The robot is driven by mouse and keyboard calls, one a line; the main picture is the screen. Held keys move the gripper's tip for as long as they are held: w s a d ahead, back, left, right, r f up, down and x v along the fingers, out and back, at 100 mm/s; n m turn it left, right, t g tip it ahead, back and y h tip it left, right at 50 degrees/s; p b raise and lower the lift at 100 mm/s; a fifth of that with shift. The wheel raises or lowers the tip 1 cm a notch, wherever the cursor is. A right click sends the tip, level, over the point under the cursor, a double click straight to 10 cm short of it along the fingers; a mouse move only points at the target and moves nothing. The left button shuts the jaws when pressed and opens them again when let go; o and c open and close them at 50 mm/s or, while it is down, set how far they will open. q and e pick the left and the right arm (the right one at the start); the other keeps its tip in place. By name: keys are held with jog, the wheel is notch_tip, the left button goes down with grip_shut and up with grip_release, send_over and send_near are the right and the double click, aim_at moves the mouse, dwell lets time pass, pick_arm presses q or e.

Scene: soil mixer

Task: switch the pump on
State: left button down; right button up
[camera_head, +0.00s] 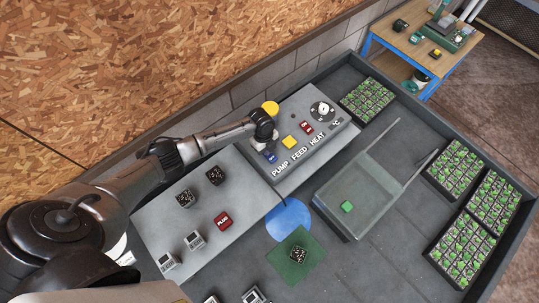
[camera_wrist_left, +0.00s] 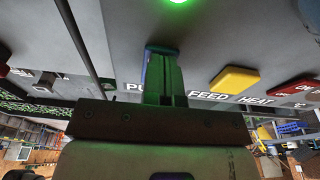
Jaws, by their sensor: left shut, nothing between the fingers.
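The grey control panel (camera_head: 325,147) carries the labels PUMP, FEED and HEAT. The blue pump switch (camera_head: 270,157) is by the PUMP label, partly covered by my left gripper. In the left wrist view a blue edge of the pump switch (camera_wrist_left: 147,68) shows behind the fingers. My left gripper (camera_head: 264,145) is shut and empty, its fingertips (camera_wrist_left: 163,52) at the blue switch; I cannot tell whether they press it. A green light (camera_wrist_left: 177,1) glows on the panel at the top of the wrist view. My right gripper is not in view.
The yellow feed switch (camera_head: 289,142) and red heat switch (camera_head: 306,127) sit close beside the pump switch. A round dial (camera_head: 322,111) is at the panel's far end. A clear bin (camera_head: 340,222) and seedling trays (camera_head: 367,99) stand to the right.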

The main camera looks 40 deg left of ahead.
pick_arm(q)
jog(key=shift+r+p, duration=0.65)
jog(key=shift+p, duration=0.05)
notch_tip(320, 180, up, 6)
jog(key=p, duration=0.5)
jog(key=shift+f, duration=0.15)
